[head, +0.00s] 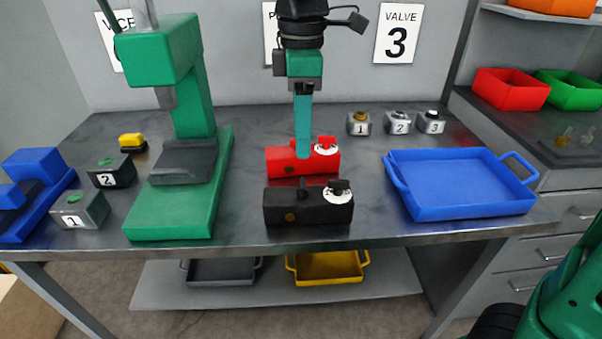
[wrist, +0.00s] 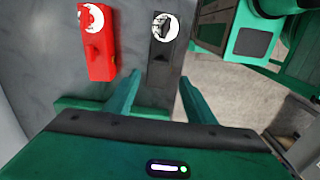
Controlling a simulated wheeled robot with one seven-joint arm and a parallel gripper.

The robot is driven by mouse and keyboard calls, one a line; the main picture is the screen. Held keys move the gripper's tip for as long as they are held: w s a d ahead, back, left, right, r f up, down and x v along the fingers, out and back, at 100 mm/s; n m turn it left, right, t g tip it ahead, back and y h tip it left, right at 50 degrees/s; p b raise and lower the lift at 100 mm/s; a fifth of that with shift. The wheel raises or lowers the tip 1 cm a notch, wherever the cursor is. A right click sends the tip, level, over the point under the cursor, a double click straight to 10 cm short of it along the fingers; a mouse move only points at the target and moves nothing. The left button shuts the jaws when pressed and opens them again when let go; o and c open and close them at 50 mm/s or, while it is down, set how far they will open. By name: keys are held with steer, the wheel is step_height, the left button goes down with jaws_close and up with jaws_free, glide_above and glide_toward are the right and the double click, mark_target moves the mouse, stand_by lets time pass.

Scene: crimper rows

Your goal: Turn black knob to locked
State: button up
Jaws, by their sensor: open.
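A black box (head: 290,212) stands near the front edge of the table, with a white dial and a black knob (head: 337,187) on its right end. In the wrist view the black box (wrist: 163,62) lies beyond my fingertips, and its black knob (wrist: 161,24) sits on the dial near the top. I cannot read which mark the knob points to. My gripper (head: 303,150) is open and empty, pointing down. In the head view it covers part of the red box. In the wrist view its two teal fingers (wrist: 160,80) are spread.
A red box (head: 278,161) with its own dial and red knob stands just behind the black one. A green press (head: 168,222) stands to the left and a blue tray (head: 470,206) to the right. Numbered small blocks (head: 398,123) stand at the back. Bare table lies around the boxes.

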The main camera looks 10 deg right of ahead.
mark_target(302, 181)
step_height(302, 181, down, 10)
steer(key=shift+d+f, duration=0.1)
steer(key=shift+f, duration=0.05)
stand_by(0.3)
steer(key=shift+c, duration=0.6)
steer(key=c, duration=0.9)
